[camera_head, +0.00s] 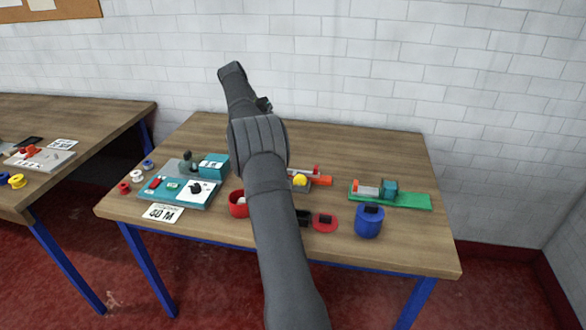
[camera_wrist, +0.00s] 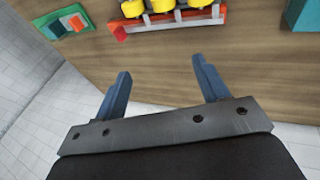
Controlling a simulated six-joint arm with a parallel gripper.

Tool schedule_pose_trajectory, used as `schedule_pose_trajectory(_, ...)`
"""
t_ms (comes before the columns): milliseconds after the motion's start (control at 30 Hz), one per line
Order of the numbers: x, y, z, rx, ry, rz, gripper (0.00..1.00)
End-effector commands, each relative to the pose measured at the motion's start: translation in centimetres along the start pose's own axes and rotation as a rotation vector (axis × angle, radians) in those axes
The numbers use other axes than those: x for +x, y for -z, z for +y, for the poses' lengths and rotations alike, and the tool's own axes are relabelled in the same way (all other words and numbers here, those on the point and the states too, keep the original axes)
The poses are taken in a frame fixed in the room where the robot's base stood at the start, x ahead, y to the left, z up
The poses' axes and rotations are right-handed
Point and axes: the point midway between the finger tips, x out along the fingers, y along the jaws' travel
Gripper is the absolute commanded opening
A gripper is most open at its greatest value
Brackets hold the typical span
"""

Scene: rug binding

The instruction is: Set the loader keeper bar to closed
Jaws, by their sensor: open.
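The loader (camera_head: 318,180) shows in the head view as a small red and grey fixture with a yellow spool (camera_head: 300,180), partly hidden by my arm. In the wrist view, several yellow spools (camera_wrist: 163,6) sit in a row at the top edge, cut off by the frame. A red-orange bar (camera_wrist: 175,23) runs along their near side; I take it for the keeper bar, but cannot tell its setting. My gripper (camera_wrist: 161,66) is open and empty, with its blue fingers apart and short of the bar in the picture. The head view hides the fingers.
A green board (camera_head: 410,200) with a teal block stands right of the loader, and a blue pot (camera_head: 369,221) in front. A red cup (camera_head: 238,203) and a teal tray (camera_head: 165,197) are to the left. Bare wood (camera_wrist: 150,50) lies between the fingers and the bar.

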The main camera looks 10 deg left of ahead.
Motion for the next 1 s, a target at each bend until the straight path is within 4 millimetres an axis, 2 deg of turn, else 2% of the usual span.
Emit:
schedule_pose_trajectory(33, 0.8, -0.2, 0.3, 0.016, -0.019, 0.012, 0.57)
schedule_pose_trajectory(300, 5.8, -2.0, 1.9, 0.116, -0.115, 0.134, 0.04)
schedule_pose_trajectory(333, 6.1, -2.2, 2.0, 0.122, -0.119, 0.146, 0.0)
schedule_pose_trajectory(500, 7.5, -2.9, 2.4, 0.14, -0.131, 0.186, 0.0)
schedule_pose_trajectory(667, 9.0, -2.8, 2.6, 0.142, -0.133, 0.189, 0.0)
schedule_pose_trajectory(1000, 15.7, -1.5, 3.6, 0.143, -0.134, 0.187, 0.0)
